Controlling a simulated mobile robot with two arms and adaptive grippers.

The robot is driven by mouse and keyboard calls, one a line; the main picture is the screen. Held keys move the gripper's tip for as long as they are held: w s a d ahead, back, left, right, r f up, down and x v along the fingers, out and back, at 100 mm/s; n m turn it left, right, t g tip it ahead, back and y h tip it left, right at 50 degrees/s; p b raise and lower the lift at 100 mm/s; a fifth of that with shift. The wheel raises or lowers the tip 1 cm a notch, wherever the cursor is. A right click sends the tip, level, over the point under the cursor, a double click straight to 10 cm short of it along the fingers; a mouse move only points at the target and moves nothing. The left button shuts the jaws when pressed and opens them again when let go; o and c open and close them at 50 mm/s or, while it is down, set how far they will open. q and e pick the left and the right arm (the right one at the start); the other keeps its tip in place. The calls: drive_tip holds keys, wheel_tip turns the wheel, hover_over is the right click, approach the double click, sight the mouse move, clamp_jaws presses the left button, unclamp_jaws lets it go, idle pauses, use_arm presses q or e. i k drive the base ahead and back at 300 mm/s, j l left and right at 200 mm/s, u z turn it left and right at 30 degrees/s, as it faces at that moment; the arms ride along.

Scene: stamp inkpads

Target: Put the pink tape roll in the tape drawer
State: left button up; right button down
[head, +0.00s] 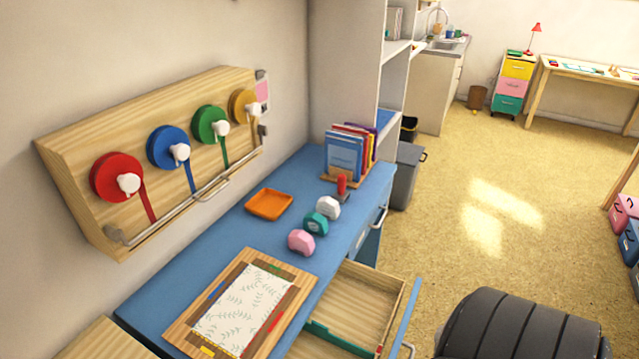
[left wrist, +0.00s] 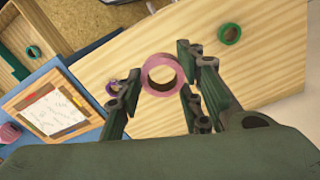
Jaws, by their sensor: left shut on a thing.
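In the left wrist view my left gripper (left wrist: 160,90) is shut on the pink tape roll (left wrist: 148,66), a ring with its hole facing the camera, held between the dark green fingers. A pale wooden surface lies behind it. An open wooden drawer (head: 362,297) sticks out from the blue desk in the head view, with a green strip inside at its near end. What looks like this drawer shows at the upper left of the left wrist view (left wrist: 12,72), with a green ring in it. The head view shows neither gripper nor the pink roll.
A green roll (left wrist: 229,34) and a small purple roll (left wrist: 112,88) lie on the wooden surface. The blue desk (head: 225,240) holds a framed leaf-patterned sheet (head: 240,310), an orange tray (head: 269,204), pink, teal and white blocks, and books.

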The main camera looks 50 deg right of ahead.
sight(347, 314)
drive_tip(key=l+z, duration=0.2)
drive_tip(key=l, duration=0.6)
drive_tip(key=l+z, duration=0.2)
drive_tip(key=l, duration=0.6)
drive_tip(key=i+l+z, duration=0.2)
drive_tip(key=l, duration=0.6)
drive_tip(key=k+l, duration=0.05)
drive_tip(key=k, duration=0.05)
